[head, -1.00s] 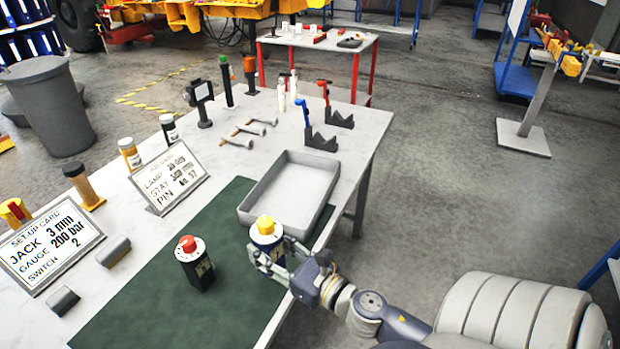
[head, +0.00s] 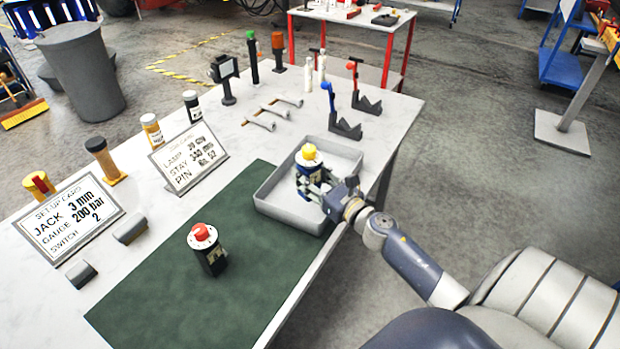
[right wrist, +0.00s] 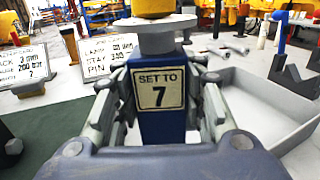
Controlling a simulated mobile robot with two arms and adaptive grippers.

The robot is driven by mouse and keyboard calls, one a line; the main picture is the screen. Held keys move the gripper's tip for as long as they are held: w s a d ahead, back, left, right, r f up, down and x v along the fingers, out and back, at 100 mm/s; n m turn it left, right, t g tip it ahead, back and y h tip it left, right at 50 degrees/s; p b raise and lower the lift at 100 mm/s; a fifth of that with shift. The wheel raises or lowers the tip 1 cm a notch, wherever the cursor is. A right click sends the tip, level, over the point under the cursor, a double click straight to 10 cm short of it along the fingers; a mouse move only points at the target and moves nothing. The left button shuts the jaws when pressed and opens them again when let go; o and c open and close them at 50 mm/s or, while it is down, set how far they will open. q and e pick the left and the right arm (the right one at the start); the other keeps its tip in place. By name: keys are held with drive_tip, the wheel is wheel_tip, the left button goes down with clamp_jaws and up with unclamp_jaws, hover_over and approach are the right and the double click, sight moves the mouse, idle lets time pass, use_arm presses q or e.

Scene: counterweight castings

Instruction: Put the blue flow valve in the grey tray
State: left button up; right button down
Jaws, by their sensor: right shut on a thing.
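The blue flow valve (head: 308,173) has a yellow knob on a white disc and stands upright in my right gripper (head: 312,188). In the right wrist view the valve (right wrist: 160,122) shows a "SET TO 7" label, and the fingers of the gripper (right wrist: 160,105) close on its sides. The grey tray (head: 285,212) is a shallow open box at the table's right edge. In the head view the valve is over or within the tray; its base is hidden by the gripper, so I cannot tell whether it touches the floor. My left gripper is not in view.
A black valve with a red knob (head: 207,250) stands on the green mat (head: 150,300). Sign cards (head: 70,217) and several bottles line the left side. Grey V-shaped stands (head: 346,128) and lying pins (head: 260,122) are behind the tray.

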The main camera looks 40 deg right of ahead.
drive_tip(key=shift+w+d+r, duration=0.1)
drive_tip(key=shift+w+d, duration=0.4)
drive_tip(key=shift+w, duration=0.2)
drive_tip(key=shift+f, duration=1.75)
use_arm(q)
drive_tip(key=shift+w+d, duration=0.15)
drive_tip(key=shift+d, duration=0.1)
use_arm(e)
drive_tip(key=shift+f+b, duration=0.7)
drive_tip(key=shift+b, duration=0.15)
drive_tip(key=c, duration=1)
unclamp_jaws()
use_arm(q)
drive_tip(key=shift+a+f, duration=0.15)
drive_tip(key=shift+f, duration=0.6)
